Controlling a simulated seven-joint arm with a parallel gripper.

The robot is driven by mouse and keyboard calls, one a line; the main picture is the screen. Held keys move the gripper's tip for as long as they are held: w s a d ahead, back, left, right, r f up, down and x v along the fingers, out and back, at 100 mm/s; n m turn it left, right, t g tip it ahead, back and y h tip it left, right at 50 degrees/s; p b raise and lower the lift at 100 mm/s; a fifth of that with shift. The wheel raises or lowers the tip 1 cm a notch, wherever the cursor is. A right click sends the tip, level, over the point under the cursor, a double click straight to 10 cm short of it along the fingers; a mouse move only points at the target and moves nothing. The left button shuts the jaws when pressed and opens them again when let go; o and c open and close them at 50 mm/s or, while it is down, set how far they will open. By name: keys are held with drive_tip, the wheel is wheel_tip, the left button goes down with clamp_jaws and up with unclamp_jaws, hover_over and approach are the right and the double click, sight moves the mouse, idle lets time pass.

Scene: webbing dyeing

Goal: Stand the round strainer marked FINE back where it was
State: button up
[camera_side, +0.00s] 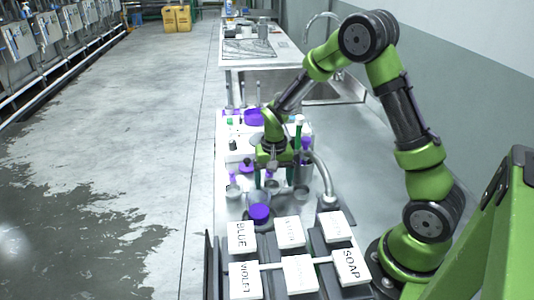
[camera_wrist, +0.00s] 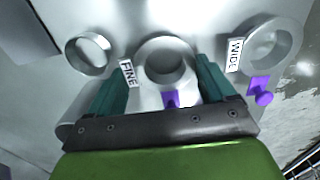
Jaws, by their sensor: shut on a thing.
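In the wrist view my gripper (camera_wrist: 160,76) has its two teal fingers on either side of a grey round strainer (camera_wrist: 169,83) with a purple tab below its rim. The fingers are shut on it. A white FINE label (camera_wrist: 127,73) is just left of the strainer, next to the left finger. In the side view my gripper (camera_side: 272,166) points down over the bench among small cups. The strainer is too small and too covered there to make out clearly.
A WIDE label (camera_wrist: 235,55) stands beside another grey ring (camera_wrist: 268,42) at the right, with a purple knob (camera_wrist: 262,97) near it. An empty ring (camera_wrist: 88,53) is at the left. Label blocks, including SOAP (camera_side: 350,266), fill the front; a purple-topped pot (camera_side: 259,212) stands behind them.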

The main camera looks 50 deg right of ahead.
drive_tip(key=shift+f, duration=0.1)
drive_tip(key=o, duration=1)
wheel_tip(320, 180, up, 12)
drive_tip(key=shift+r, duration=0.25)
wheel_tip(320, 180, up, 4)
drive_tip(key=t, duration=0.2)
hover_over(273, 183)
drive_tip(key=s+a, duration=0.2)
drive_tip(key=s+a+r+n+t+y, duration=0.1)
drive_tip(key=s+a+r+n+t, duration=0.1)
drive_tip(key=s, duration=0.4)
drive_tip(key=s+a+r+n+t+y, duration=0.1)
drive_tip(key=s+a+r+n+t, duration=0.2)
drive_tip(key=s, duration=0.4)
drive_tip(key=a+r, duration=0.1)
drive_tip(key=a, duration=0.1)
drive_tip(key=shift+s+a+r, duration=0.25)
drive_tip(key=shift+a+r, duration=0.15)
